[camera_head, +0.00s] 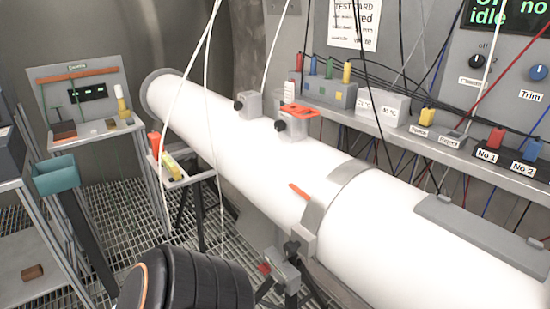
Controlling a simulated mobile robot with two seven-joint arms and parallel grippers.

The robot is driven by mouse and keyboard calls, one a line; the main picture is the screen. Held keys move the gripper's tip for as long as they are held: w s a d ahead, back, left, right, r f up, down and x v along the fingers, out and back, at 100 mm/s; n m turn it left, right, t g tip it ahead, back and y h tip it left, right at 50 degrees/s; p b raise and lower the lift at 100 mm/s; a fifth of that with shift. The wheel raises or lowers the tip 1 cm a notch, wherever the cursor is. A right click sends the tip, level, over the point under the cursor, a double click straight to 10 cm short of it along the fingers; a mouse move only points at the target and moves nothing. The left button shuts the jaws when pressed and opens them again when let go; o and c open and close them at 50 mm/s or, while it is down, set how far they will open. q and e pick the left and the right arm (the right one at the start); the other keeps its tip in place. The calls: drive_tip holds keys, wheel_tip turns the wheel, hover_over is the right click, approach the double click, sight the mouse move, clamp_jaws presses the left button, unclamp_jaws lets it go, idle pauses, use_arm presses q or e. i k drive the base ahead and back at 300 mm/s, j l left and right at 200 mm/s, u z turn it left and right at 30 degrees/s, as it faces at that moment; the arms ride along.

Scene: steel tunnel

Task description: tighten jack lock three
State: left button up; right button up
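A grey jack-like support (287,272) with a small red part (265,268) and a black knob (292,247) stands under the near side of the long white tube (235,150). Dark legs further left, under the small stand, are partly hidden. No number is readable on any jack, so I cannot tell which is three. Neither gripper shows. A dark ribbed part (190,280) at the bottom edge may be part of my arm; I cannot be sure.
A shelf (410,140) behind the tube carries labelled boxes and coloured plugs. White and black cables hang across the view. A small stand (180,177) with red and yellow items is left of the tube. A teal bin (55,178) stands further left. Grating floor (125,220) is open between.

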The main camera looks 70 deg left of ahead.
sight(264, 269)
drive_tip(key=k+u, duration=0.15)
drive_tip(key=u, duration=1.9)
drive_tip(key=i+j+z, duration=0.2)
drive_tip(key=j, duration=0.4)
drive_tip(key=i+j+z, duration=0.15)
drive_tip(key=j, duration=0.5)
drive_tip(key=i+j+z, duration=0.2)
drive_tip(key=j, duration=0.45)
drive_tip(key=i+j+z, duration=0.2)
drive_tip(key=j, duration=0.5)
drive_tip(key=j+z, duration=0.2)
drive_tip(key=j, duration=0.45)
